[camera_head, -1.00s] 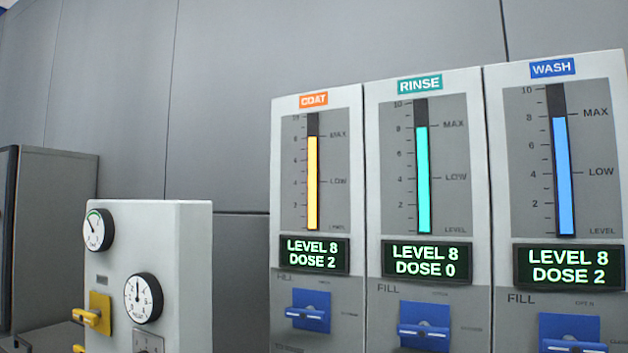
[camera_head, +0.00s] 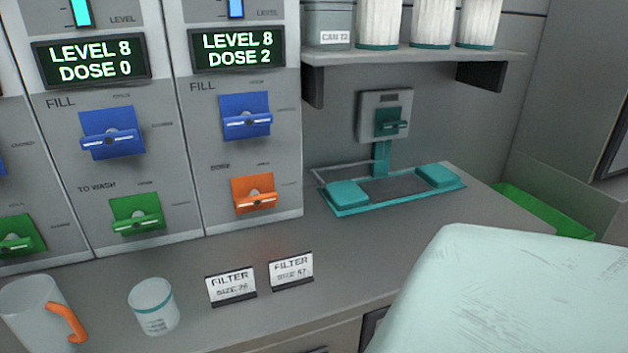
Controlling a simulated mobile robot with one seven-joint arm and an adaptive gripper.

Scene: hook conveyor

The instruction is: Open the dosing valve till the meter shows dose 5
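The left full panel's meter (camera_head: 92,61) reads LEVEL 8, DOSE 0. The right panel's meter (camera_head: 237,50) reads LEVEL 8, DOSE 2. Below each is a blue FILL valve, left (camera_head: 112,132) and right (camera_head: 246,116). Lower down are a green valve (camera_head: 137,215) on the left panel, by a TO WASH label, and an orange valve (camera_head: 255,194) on the right panel. A third panel's green valve (camera_head: 20,237) shows at the left edge. My gripper is out of view.
On the counter stand a mug (camera_head: 30,312) with an orange handle, a white cup (camera_head: 153,307) and two FILTER cards (camera_head: 232,286). A teal device (camera_head: 345,208) sits at the back. A large pale green surface (camera_head: 500,295) fills the lower right.

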